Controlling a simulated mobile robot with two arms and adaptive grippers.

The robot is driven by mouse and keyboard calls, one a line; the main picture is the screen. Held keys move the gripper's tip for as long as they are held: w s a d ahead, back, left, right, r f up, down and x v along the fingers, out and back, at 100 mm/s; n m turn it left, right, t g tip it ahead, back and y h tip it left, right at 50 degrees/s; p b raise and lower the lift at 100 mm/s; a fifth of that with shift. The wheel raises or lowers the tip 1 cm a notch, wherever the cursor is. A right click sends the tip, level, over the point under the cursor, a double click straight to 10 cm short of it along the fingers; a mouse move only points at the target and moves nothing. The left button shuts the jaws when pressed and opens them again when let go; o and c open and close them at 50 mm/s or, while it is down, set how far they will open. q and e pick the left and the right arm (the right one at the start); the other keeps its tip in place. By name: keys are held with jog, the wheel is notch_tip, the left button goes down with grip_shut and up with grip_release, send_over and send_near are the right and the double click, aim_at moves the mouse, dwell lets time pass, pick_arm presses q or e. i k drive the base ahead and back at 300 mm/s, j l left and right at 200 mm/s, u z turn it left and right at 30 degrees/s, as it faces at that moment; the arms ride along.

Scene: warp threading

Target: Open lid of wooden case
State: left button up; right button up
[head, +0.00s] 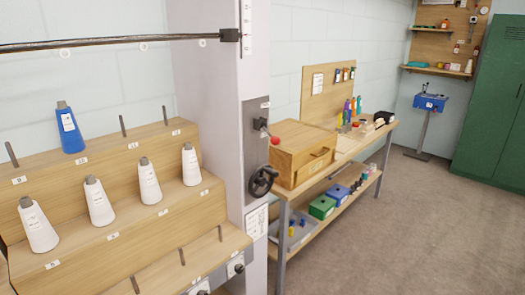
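The wooden case (303,152) stands on the near end of a wooden workbench (352,144), right of the grey machine column. Its lid (296,135) looks closed. Its front side, facing right, has a dark handle or latch (320,153). Neither of my grippers shows in the head view. The inside of the case is hidden.
A grey column (222,110) with a red-knobbed lever (274,140) and black handwheel (262,181) stands close left of the case. A stepped rack (120,235) with cones fills the left. Bins (322,206) sit on the lower shelf. The floor (400,230) on the right is clear.

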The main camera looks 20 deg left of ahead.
aim_at(301, 143)
jog(key=i+l+u, duration=0.2)
jog(key=u, duration=0.25)
jog(key=i+l+u, duration=0.35)
jog(key=u, duration=0.15)
jog(key=i+l+u, duration=0.25)
jog(key=l+u, duration=0.2)
jog(key=i+l+u, duration=0.15)
jog(key=l+u, duration=0.3)
